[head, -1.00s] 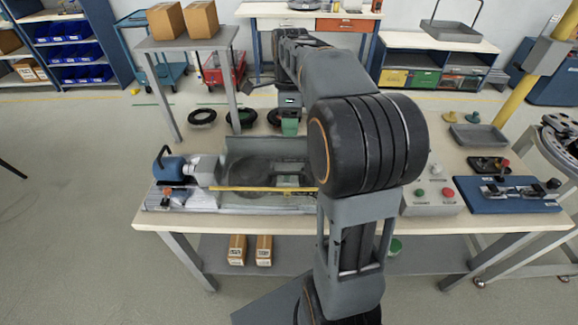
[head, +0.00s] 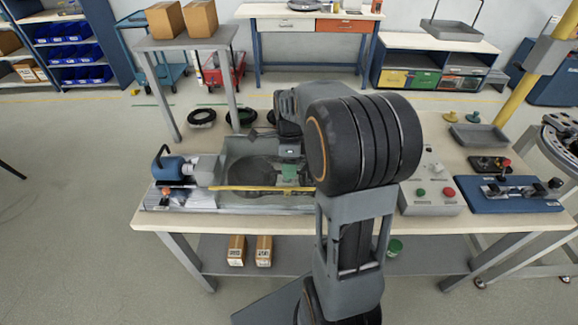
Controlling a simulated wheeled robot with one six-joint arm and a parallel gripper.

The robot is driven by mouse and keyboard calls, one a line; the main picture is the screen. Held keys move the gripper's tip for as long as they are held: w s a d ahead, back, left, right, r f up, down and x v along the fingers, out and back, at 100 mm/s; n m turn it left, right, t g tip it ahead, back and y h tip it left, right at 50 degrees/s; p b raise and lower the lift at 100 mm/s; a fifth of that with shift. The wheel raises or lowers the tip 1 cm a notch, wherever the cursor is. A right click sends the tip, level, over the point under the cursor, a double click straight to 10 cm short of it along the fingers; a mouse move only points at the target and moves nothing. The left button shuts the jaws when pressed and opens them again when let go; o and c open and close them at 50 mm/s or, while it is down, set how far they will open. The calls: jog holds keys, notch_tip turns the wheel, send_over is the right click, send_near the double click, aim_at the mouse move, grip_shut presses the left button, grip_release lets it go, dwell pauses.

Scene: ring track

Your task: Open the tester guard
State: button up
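The tester (head: 206,170) stands on the left part of the workbench, with a blue motor-like unit (head: 172,167) at its left end. Its guard looks like a see-through cover with a yellow bar (head: 250,189) along the front edge. The guard appears down, and a dark round part shows dimly behind it. My gripper (head: 289,172) points down over the right part of the tester, behind the yellow bar. Green shows at its lower end. Its fingers are too small and partly covered to tell whether they are open, or whether they touch the guard.
A control box (head: 432,193) with green and red buttons and a blue fixture (head: 508,193) stand to the right. A grey tray (head: 478,136) lies at the back right. Several rings, one black (head: 202,117), lie behind the tester. A raised shelf (head: 188,42) with cartons stands at the back left.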

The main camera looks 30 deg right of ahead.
jog(key=shift+c, duration=0.4)
grip_shut()
